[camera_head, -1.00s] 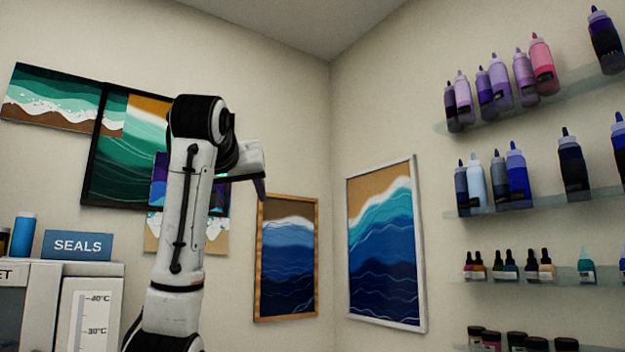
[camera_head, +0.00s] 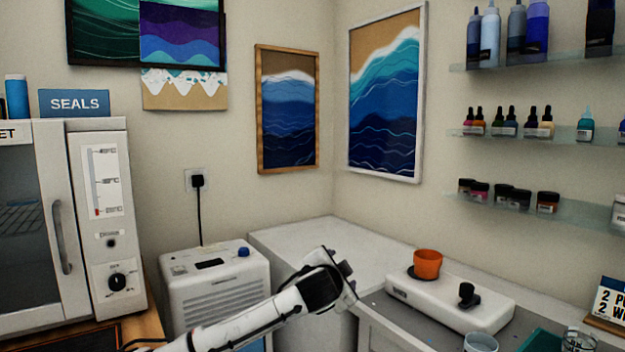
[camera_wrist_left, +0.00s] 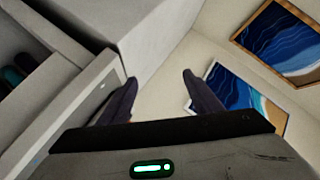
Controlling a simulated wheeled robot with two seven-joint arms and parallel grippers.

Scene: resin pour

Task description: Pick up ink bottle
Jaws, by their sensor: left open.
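Small dropper bottles with black caps (camera_head: 508,124) stand on a glass shelf at the right of the head view. I cannot tell which bottle, if any, is the ink bottle. My left gripper (camera_head: 346,274) is at the low centre of the head view, over the edge of the white counter and well apart from the shelves. In the left wrist view my left gripper (camera_wrist_left: 160,92) has its two dark fingers spread, with nothing between them. My right gripper is not in view.
A white counter (camera_head: 290,240) runs along the back. A white scale-like device (camera_head: 450,296) carries an orange cup (camera_head: 428,262). A clear cup (camera_head: 481,342) is at the front. A white box unit (camera_head: 215,285) and an oven (camera_head: 55,220) stand left.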

